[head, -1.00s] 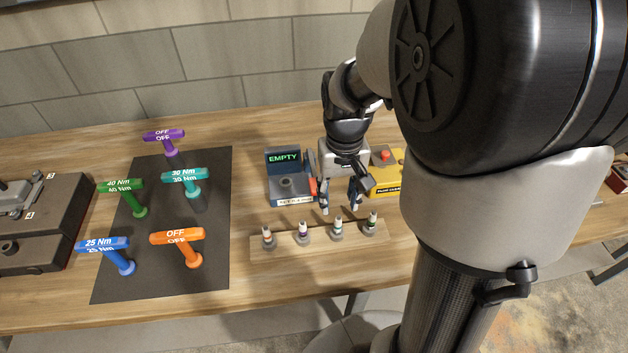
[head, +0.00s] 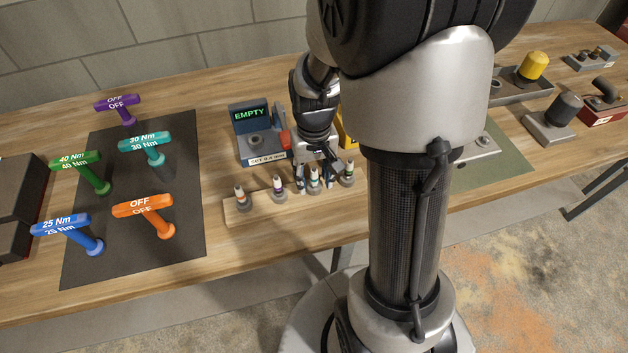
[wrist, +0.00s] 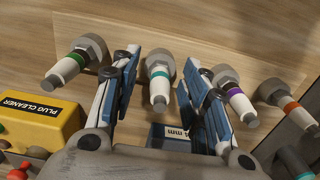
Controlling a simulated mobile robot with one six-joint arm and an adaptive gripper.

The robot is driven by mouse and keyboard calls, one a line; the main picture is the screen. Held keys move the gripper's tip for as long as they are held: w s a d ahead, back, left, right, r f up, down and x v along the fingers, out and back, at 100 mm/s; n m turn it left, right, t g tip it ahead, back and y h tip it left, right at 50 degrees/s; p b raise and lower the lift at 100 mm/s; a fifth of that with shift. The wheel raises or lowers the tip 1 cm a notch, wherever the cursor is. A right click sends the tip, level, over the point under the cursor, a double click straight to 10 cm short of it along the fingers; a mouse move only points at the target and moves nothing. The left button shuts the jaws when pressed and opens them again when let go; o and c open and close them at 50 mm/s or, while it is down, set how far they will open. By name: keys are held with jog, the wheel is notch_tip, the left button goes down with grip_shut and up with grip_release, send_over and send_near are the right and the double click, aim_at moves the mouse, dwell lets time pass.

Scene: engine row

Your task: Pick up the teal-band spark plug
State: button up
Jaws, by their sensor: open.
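The teal-band spark plug (head: 314,182) stands in the wooden rack (head: 236,216), third from the left in the head view. It also shows in the wrist view (wrist: 159,85), with a white body and a teal ring. My gripper (head: 315,177) is open around it, one finger on each side. In the wrist view my gripper (wrist: 160,76) has a visible gap between each finger and the plug.
A green-band plug (wrist: 74,62) is just outside one finger and a purple-band plug (wrist: 233,92) just outside the other. An orange-band plug (wrist: 285,101) is farther along. The yellow plug cleaner (wrist: 38,122) and a gauge station marked EMPTY (head: 250,117) stand behind.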

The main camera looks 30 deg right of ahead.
jog(key=shift+r, duration=0.1)
jog(key=shift+c, duration=0.5)
grip_shut()
jog(key=shift+r, duration=0.1)
